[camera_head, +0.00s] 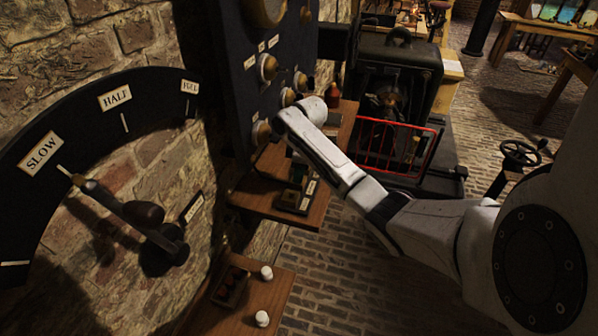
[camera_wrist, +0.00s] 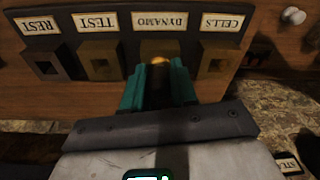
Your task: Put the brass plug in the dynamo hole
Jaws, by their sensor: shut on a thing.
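In the wrist view a board carries a row of upside-down labels, REST, TEST, DYNAMO and CELLS, with a square-holed block at each. My gripper (camera_wrist: 158,88), with teal fingers, is at the DYNAMO label (camera_wrist: 160,22). It is shut on the brass plug (camera_wrist: 160,60), of which only a small golden part shows between the fingertips. The fingers hide the dynamo hole, so I cannot tell whether the plug is in it. The TEST block (camera_wrist: 101,62) and CELLS block (camera_wrist: 216,62) stand on either side. In the head view my arm reaches over the shelf and my fingers are not clear.
In the head view a dark panel with knobs (camera_head: 268,67) rises behind the wooden shelf (camera_head: 245,195). A lower shelf (camera_head: 240,310) holds white knobs (camera_head: 267,272). A red-framed machine (camera_head: 395,145) stands right of the shelf. A lever (camera_head: 125,210) is on the left wall.

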